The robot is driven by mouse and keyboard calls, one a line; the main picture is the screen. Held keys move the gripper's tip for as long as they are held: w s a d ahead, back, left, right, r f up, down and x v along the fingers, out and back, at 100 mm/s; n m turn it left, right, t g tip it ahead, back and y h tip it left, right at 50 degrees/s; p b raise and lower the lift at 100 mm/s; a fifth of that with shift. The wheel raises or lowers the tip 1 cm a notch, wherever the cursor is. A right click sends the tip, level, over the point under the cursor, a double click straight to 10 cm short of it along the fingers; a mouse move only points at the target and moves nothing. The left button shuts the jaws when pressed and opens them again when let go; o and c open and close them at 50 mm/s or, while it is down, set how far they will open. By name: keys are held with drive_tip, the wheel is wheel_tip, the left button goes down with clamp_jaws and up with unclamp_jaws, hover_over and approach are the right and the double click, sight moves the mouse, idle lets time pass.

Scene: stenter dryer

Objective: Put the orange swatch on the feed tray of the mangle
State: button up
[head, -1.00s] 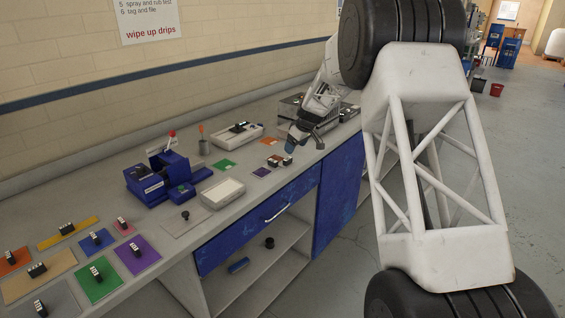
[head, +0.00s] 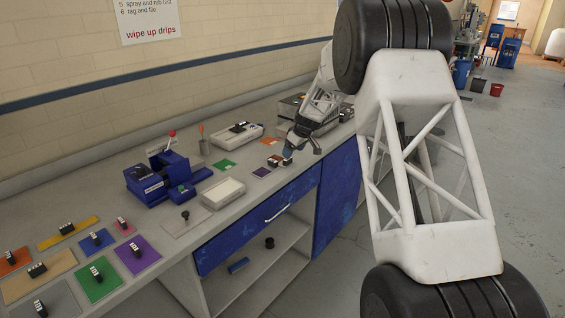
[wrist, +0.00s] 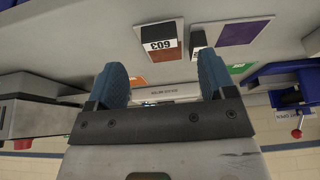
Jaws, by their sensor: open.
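A blue machine (head: 155,182) with a red-knobbed lever stands farther left on the bench. It looks like the mangle; its red knob (wrist: 297,134) shows at the right of the wrist view. I cannot tell which part is its feed tray.
A purple swatch (head: 261,172) lies next to the orange one. A green swatch (head: 224,165) and another orange piece (head: 269,141) lie nearby. A white tray-like box (head: 223,192) stands near the bench's front edge. Several coloured swatches with blocks, one orange (head: 14,263), lie at the left.

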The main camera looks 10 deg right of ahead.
sight(290, 165)
drive_tip(key=shift+x, duration=2.6)
drive_tip(key=shift+s+d, duration=0.1)
drive_tip(key=c, duration=1.2)
drive_tip(key=shift+r, duration=0.1)
drive_tip(key=shift+c, duration=0.2)
drive_tip(key=shift+r, duration=1.35)
drive_tip(key=shift+s+r, duration=0.2)
drive_tip(key=shift+r, duration=0.1)
drive_tip(key=s+r, duration=0.1)
drive_tip(key=s, duration=1.4)
drive_tip(key=shift+s+d+r, duration=0.2)
drive_tip(key=shift+s+d, duration=0.1)
drive_tip(key=shift+d, duration=0.05)
